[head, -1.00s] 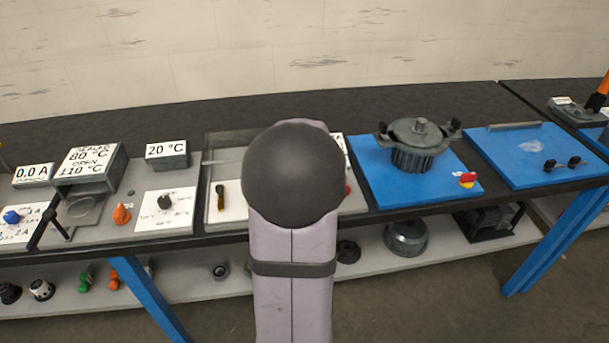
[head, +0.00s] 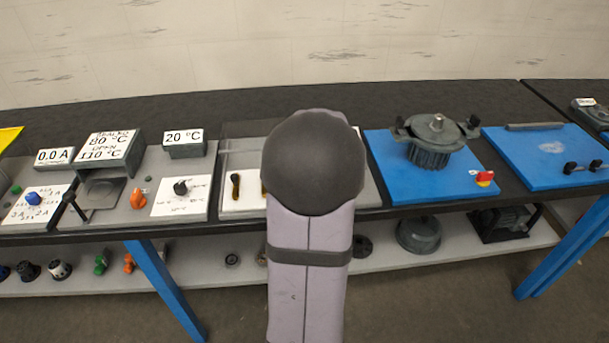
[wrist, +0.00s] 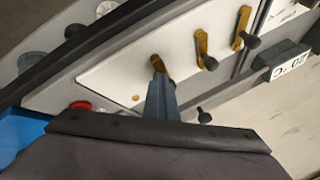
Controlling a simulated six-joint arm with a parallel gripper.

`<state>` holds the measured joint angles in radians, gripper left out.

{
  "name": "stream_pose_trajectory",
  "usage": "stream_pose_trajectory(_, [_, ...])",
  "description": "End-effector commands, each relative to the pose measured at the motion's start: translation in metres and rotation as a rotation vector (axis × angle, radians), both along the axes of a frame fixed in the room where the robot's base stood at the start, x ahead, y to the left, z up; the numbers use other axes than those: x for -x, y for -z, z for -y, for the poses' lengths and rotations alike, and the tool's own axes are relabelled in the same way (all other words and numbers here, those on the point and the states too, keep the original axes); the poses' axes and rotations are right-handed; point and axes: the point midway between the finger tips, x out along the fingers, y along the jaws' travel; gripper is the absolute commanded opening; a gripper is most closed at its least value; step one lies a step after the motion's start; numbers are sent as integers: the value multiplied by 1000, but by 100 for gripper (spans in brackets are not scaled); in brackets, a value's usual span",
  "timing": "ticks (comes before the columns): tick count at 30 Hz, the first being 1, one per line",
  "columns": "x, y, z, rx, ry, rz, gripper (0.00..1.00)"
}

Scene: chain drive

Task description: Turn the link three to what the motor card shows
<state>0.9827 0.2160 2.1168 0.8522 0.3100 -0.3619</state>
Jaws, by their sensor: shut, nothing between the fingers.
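Three brass links show on the white terminal board in the wrist view: one at the top right (wrist: 243,22), a middle one (wrist: 201,48), and one at my fingertips (wrist: 157,63). The first two have black knobs at their ends. Their numbers are not readable. My gripper (wrist: 161,80) is shut and empty, its fingers right at the third link and hiding part of it; I cannot tell whether they touch. In the head view my arm hides the gripper and part of the white board (head: 238,205). I cannot make out the motor card.
A red button (wrist: 80,105) sits by the board's edge. A grey motor (head: 432,145) stands on a blue mat (head: 395,185) to the right. A 20 °C display (head: 184,143) and a black dial (head: 181,188) are to the left. A loose-looking dark knob (wrist: 204,116) is beside my fingers.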

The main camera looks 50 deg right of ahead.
Motion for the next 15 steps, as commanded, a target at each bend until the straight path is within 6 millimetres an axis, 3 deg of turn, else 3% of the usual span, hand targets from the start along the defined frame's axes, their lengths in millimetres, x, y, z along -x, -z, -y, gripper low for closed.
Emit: stream_pose_trajectory(15, [-6,-4,13,13,8,10,0])
